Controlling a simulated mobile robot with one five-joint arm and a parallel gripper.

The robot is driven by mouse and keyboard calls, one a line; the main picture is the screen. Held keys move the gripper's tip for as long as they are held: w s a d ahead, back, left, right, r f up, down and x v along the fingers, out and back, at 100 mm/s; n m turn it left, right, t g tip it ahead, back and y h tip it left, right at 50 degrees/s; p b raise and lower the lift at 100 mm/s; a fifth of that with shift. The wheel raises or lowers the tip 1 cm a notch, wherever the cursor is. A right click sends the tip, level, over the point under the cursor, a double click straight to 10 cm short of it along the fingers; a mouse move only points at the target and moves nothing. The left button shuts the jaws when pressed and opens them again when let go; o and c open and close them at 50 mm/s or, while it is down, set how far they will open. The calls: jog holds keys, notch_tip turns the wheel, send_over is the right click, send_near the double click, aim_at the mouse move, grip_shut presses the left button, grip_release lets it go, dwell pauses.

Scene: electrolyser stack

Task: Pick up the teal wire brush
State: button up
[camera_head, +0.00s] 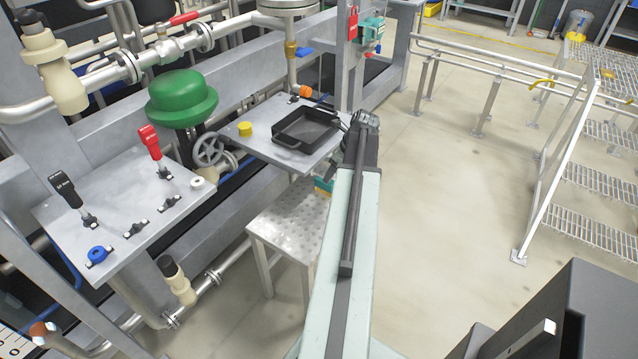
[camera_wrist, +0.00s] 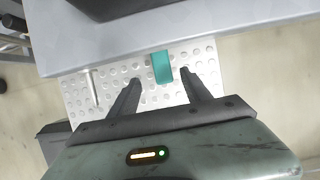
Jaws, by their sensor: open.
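The teal wire brush (camera_wrist: 161,67) shows in the wrist view as a short teal block on a pale, dimpled step top (camera_wrist: 75,98). In the head view a small teal part of it (camera_head: 323,186) shows at the back of the step (camera_head: 283,222), beside my arm, which hides the rest. My gripper (camera_wrist: 159,77) is open and empty in the wrist view. Its two dark fingers point toward the brush, which lies between and slightly beyond the fingertips. I cannot tell the height gap between them.
A grey shelf edge (camera_wrist: 200,28) crosses just beyond the brush. In the head view that shelf (camera_head: 255,140) holds a black tray (camera_head: 306,130) and a yellow cap (camera_head: 245,129). A panel with red and black handles (camera_head: 130,215) stands left. Open floor (camera_head: 440,190) lies right.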

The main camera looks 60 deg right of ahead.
aim_at(331, 183)
jog(key=b+x, duration=0.2)
jog(key=x, duration=0.1)
jog(key=shift+b, duration=0.3)
jog(key=shift+r, duration=0.1)
jog(key=b+x, duration=0.4)
jog(key=x, duration=0.1)
jog(key=shift+d+f+b, duration=0.25)
jog(key=shift+b, duration=0.15)
jog(key=shift+r, duration=0.2)
grip_shut()
jog(key=shift+r+p, duration=0.15)
jog(key=shift+p, duration=0.15)
